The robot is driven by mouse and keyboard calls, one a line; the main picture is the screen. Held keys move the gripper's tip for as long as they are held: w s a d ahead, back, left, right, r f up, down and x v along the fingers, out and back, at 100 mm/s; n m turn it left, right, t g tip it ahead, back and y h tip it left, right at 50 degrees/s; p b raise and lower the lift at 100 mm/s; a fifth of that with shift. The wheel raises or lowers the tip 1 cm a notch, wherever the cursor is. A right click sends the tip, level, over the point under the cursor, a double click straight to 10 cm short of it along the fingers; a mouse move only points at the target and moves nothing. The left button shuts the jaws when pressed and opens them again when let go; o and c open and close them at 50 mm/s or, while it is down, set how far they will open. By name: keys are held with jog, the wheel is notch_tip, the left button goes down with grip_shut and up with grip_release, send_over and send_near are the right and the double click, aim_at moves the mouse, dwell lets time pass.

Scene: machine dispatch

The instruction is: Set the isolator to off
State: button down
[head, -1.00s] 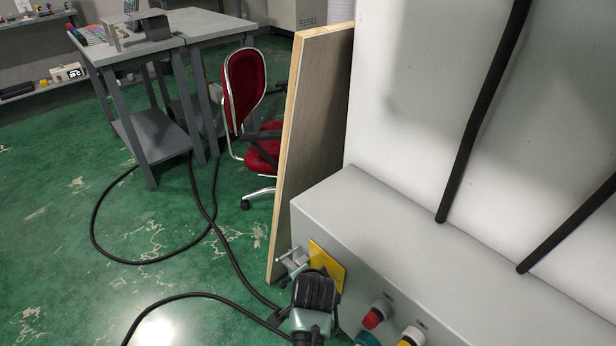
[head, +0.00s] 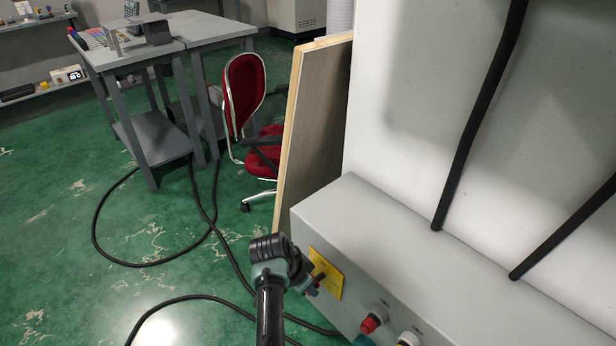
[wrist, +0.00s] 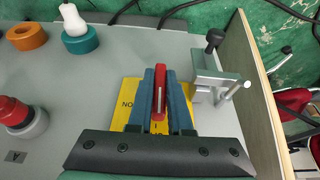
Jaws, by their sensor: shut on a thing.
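The isolator is a yellow plate (head: 328,275) on the sloping front of the grey cabinet, with a red handle (wrist: 160,92). In the wrist view the yellow plate (wrist: 127,112) shows letters that read "NO" left of the fingers. My gripper (wrist: 162,95) is shut on the red handle, one blue-grey finger on each side. The handle lies along the fingers, upright in the wrist picture. In the head view my gripper (head: 312,282) is at the plate and the handle is mostly hidden.
A metal clamp (wrist: 215,80) with a black knob stands beside the plate, close to my fingers. A red button (head: 374,319) and a white one (head: 408,339) sit along the panel. A wooden board (head: 312,130) stands at the cabinet's end. Cables lie on the green floor.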

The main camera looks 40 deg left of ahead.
jog(key=shift+w+r, duration=0.4)
jog(key=shift+w, duration=0.1)
jog(key=c, duration=0.8)
grip_release()
jog(key=shift+c, duration=0.2)
jog(key=shift+f, duration=0.1)
jog(key=shift+s+f, duration=0.1)
jog(key=shift+s, duration=0.05)
jog(key=shift+s+r, duration=0.2)
jog(key=shift+r, duration=0.2)
jog(key=p+v, duration=0.2)
jog(key=v, duration=1)
